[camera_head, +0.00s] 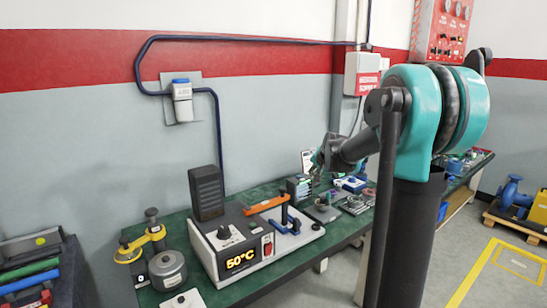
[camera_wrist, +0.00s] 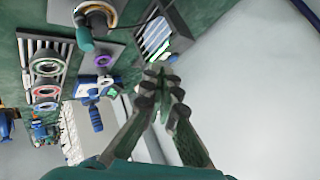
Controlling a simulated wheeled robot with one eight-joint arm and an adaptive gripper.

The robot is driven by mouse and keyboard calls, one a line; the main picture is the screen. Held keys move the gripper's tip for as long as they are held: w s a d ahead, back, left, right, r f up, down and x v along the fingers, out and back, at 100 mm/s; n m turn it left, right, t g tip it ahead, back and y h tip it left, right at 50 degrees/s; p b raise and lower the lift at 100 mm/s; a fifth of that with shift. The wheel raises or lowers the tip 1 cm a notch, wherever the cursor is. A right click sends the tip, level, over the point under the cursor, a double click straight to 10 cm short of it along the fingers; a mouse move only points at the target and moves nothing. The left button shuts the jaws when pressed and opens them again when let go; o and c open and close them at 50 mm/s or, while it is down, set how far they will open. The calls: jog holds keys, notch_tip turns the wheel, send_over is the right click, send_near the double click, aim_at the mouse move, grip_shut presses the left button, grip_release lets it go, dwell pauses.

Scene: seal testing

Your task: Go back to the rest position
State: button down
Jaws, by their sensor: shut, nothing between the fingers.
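My gripper (camera_wrist: 163,95) shows in the wrist view with its two fingers brought together and nothing between them. In that view it is in front of the green bench top, close to a slotted holder (camera_wrist: 155,37). In the head view my teal and dark arm rises at the right, and its wrist reaches over the far part of the green bench (camera_head: 268,290). The fingertips are too small and partly covered there to make out clearly.
Ring fixtures (camera_wrist: 45,68) lie near my gripper. A wall box (camera_head: 182,100) hangs behind. A blue pump (camera_head: 510,195) stands right.

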jog(key=s+d+f+n+g, duration=0.1)
jog(key=s+f, duration=0.5)
jog(key=s, duration=0.7)
jog(key=s+d+f+n+g+h, duration=0.1)
jog(key=s+f, duration=0.5)
jog(key=s, duration=0.8)
jog(key=s+d+f+n+g+h, duration=0.1)
jog(key=s+f+n, duration=0.3)
jog(key=s, duration=0.9)
notch_tip(320, 180, down, 3)
jog(key=shift+s+r+n+g, duration=0.1)
jog(key=shift+s+n+g, duration=0.25)
jog(key=shift+g, duration=0.55)
